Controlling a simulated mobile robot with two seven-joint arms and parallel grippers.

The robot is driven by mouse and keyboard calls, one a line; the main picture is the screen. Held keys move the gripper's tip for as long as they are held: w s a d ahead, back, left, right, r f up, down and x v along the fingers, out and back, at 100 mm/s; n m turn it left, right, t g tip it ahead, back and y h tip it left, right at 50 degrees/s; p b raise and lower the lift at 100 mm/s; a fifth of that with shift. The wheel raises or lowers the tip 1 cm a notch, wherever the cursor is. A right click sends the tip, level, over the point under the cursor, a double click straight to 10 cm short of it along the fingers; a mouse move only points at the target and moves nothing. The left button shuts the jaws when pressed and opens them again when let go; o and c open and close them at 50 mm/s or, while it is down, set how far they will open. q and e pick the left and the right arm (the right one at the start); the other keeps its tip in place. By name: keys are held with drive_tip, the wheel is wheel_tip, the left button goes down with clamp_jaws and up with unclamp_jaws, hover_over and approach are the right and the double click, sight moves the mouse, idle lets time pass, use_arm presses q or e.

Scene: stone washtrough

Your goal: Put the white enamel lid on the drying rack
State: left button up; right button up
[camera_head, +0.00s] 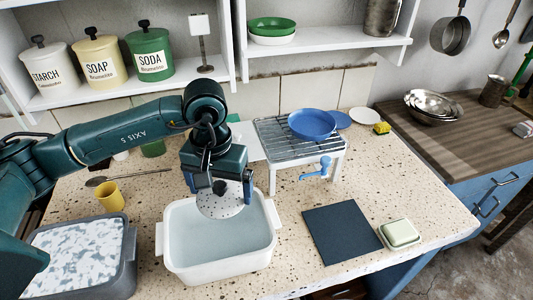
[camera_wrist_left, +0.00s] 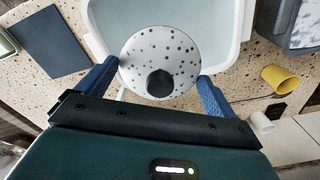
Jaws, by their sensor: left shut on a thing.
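The white enamel lid (camera_head: 222,208), white with dark speckles and a black knob, is held in my left gripper (camera_head: 220,186) above the white basin. In the left wrist view the lid (camera_wrist_left: 183,47) sits between the two blue fingers of the gripper (camera_wrist_left: 158,86), its knob facing the camera. The drying rack (camera_head: 272,133), a wire grid on white legs, stands behind and to the right of the gripper. A blue pan (camera_head: 312,124) lies on the rack's right part; its left part looks bare. My right gripper is not in view.
The white basin (camera_head: 270,240) holds water. A dark mat (camera_head: 342,233) and a soap dish (camera_head: 400,234) lie right. A shelf (camera_head: 330,43) hangs behind the rack.

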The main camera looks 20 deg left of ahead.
use_arm(q)
drive_tip(key=w+a+r+n+b, duration=0.1)
drive_tip(key=w+a+n+b, duration=0.2)
drive_tip(key=w+a+n, duration=0.5)
drive_tip(key=f, duration=0.4)
drive_tip(key=a+f+m+p, duration=0.1)
drive_tip(key=f, duration=0.3)
drive_tip(key=a+f+m+p, duration=0.1)
drive_tip(key=f, duration=0.3)
drive_tip(key=shift+w+f, duration=0.25)
drive_tip(key=shift+w, duration=0.15)
drive_tip(key=shift+f, duration=2.45)
drive_tip(key=o, duration=0.8)
drive_tip(key=shift+c, duration=0.2)
